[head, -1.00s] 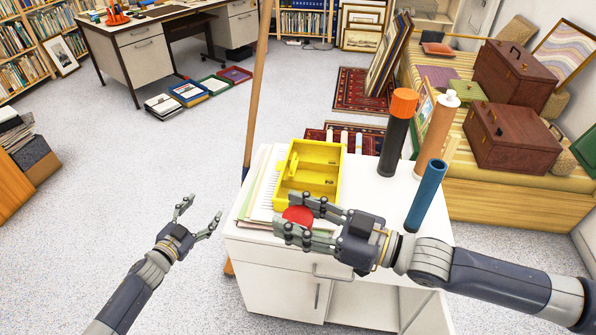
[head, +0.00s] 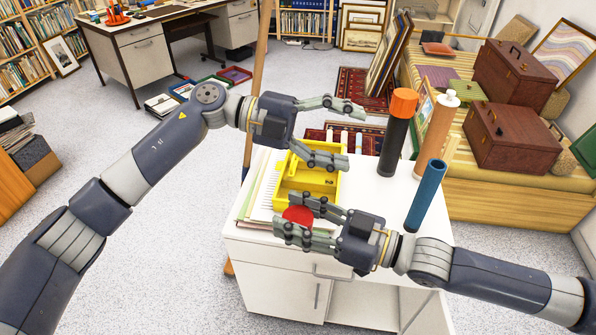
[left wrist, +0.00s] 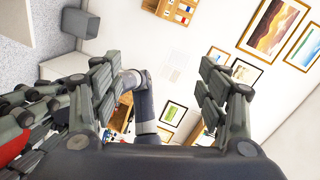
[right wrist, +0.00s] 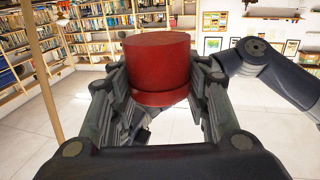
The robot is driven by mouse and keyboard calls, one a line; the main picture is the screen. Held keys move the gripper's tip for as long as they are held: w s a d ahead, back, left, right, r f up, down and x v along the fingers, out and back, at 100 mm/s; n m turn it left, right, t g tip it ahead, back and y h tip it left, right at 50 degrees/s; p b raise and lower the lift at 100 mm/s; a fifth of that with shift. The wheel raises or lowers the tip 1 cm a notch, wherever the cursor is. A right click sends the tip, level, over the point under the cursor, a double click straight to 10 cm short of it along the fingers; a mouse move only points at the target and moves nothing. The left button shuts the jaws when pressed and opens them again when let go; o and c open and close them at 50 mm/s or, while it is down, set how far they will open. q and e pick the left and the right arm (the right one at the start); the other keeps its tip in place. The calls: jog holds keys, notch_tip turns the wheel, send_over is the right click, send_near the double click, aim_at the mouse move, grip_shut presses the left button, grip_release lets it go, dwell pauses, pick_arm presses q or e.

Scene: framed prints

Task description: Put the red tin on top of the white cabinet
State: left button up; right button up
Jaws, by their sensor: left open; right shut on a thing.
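The red tin (head: 298,215) is between the fingers of my right gripper (head: 288,216), which is shut on it. The tin fills the middle of the right wrist view (right wrist: 158,68); a red piece shows at the left edge of the left wrist view (left wrist: 10,145). In the head view it appears over the front left of the white cabinet (head: 385,207); I cannot tell whether it touches anything below. My left gripper (head: 353,136) is open and empty, over the back of the yellow box (head: 318,182), partly hiding it.
The yellow box and a stack of papers (head: 258,195) take up the cabinet's left side. A black tube with an orange cap (head: 396,135), a tan tube (head: 437,135) and a blue tube (head: 426,195) stand at the right. Bare top lies between. A wooden pole (head: 258,80) rises behind the left side.

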pick_arm(q)
jog(key=s+d+m+g+y, duration=0.1)
jog(key=s+m+y, duration=0.2)
jog(key=s+y, duration=0.15)
jog(key=m+t+y, duration=0.3)
jog(key=t+y, duration=0.1)
jog(key=y, duration=0.7)
send_near(298, 218)
notch_tip(298, 218, down, 12)
jog(key=shift+r, duration=0.2)
jog(key=shift+s, duration=0.1)
jog(key=shift+c, duration=0.5)
jog(key=c, duration=1.1)
jog(key=shift+c, duration=0.2)
pick_arm(e)
jog(key=o, duration=1.2)
